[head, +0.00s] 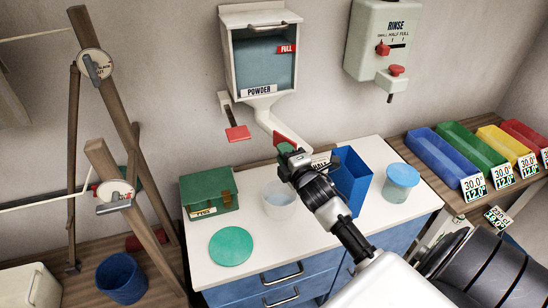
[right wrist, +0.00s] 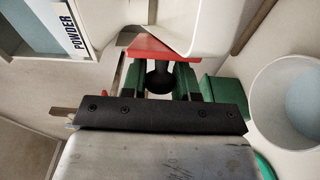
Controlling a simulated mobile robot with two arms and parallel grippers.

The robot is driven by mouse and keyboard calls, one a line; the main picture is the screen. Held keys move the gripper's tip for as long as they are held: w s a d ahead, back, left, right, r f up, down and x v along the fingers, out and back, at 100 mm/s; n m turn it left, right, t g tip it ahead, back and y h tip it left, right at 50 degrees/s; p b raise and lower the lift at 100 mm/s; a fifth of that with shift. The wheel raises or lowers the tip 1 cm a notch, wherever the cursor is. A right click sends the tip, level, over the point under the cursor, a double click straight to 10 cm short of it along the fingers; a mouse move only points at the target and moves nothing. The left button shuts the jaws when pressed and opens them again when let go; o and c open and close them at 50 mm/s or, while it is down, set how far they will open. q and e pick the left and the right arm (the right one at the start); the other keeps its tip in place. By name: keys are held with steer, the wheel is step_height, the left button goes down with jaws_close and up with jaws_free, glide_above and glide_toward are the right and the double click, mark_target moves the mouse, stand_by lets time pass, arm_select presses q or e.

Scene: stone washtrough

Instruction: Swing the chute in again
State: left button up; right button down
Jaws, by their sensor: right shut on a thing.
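The white chute (head: 280,128) slopes down to the right from the underside of the powder dispenser (head: 264,62). It also shows in the right wrist view (right wrist: 195,22). My right gripper (head: 286,158) is at the chute's lower end. In the right wrist view its green fingers (right wrist: 160,82) are shut on a dark round knob (right wrist: 159,78), just below a red plate (right wrist: 150,47) beside the chute. The arm hides part of the chute's lower end in the head view. My left gripper is not in view.
A translucent tub (head: 278,200) stands below my right gripper. A red-tipped lever (head: 237,132) hangs left of the chute.

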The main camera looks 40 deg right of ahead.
mark_target(305, 145)
steer(key=d, duration=0.5)
steer(key=shift+s+d, duration=0.1)
steer(key=shift+d, duration=0.2)
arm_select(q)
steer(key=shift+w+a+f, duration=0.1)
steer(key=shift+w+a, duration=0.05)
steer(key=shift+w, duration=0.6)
arm_select(e)
steer(key=shift+w+d, duration=0.2)
steer(key=shift+d, duration=0.85)
steer(key=c, duration=0.9)
jaws_free()
steer(key=shift+s, duration=0.1)
